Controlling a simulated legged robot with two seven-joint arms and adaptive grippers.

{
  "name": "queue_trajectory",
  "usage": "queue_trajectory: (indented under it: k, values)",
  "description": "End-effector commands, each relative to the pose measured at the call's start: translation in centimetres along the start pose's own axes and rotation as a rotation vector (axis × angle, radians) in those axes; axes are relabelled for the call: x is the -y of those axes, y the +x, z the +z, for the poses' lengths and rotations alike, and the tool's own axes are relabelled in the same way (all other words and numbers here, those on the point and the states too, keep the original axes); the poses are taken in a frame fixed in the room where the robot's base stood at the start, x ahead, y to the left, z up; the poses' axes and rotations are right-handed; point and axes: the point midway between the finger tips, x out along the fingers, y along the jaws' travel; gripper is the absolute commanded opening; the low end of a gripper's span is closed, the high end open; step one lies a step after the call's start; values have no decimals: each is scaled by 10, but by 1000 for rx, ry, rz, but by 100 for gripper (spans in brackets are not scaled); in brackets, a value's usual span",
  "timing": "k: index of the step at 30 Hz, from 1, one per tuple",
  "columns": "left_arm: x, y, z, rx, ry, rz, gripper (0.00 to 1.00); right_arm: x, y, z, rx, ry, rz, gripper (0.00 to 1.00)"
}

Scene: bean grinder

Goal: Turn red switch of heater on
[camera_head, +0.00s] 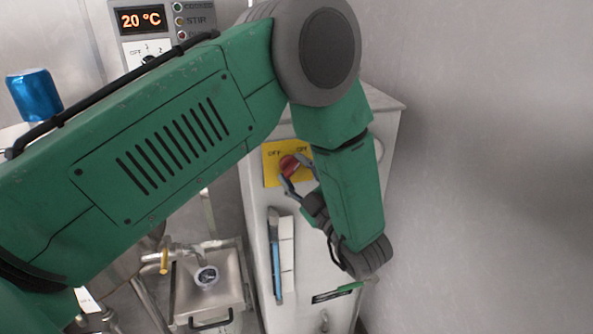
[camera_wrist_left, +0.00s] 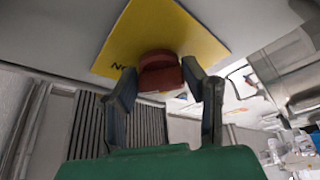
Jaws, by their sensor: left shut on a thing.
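The heater's red switch (camera_head: 290,166) is a round knob on a yellow plate (camera_head: 271,177) marked OFF at left and ON at right, on the front of a pale grey cabinet (camera_head: 255,215). My left gripper (camera_head: 291,178) reaches it from the lower right, its fingers shut around the knob. In the left wrist view, the red switch (camera_wrist_left: 160,74) shows between the two finger ends on the yellow plate (camera_wrist_left: 140,38). The fingers hide part of the switch, so its exact setting is unclear. My right gripper is not in view.
A control panel (camera_head: 150,20) reading 20 °C stands behind my left arm. A blue container (camera_head: 34,95) is at far left. A bare wall (camera_head: 490,150) fills the right.

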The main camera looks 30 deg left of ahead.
Motion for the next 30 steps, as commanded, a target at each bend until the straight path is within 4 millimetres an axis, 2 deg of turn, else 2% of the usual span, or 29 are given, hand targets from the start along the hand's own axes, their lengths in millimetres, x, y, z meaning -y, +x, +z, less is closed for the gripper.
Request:
queue_trajectory:
  k: [9,24,25,26,27,30]
  values:
    - [2,-1,2,7,96,37,9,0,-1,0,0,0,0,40]
    - [2,-1,2,7,111,44,9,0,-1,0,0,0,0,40]
    - [2,-1,2,7,111,44,45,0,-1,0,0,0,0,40]
    - [2,-1,2,7,110,44,56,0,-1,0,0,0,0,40]
    - [2,-1,1,6,110,45,59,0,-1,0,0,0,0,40]
    - [2,-1,0,4,109,45,59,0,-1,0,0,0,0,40]
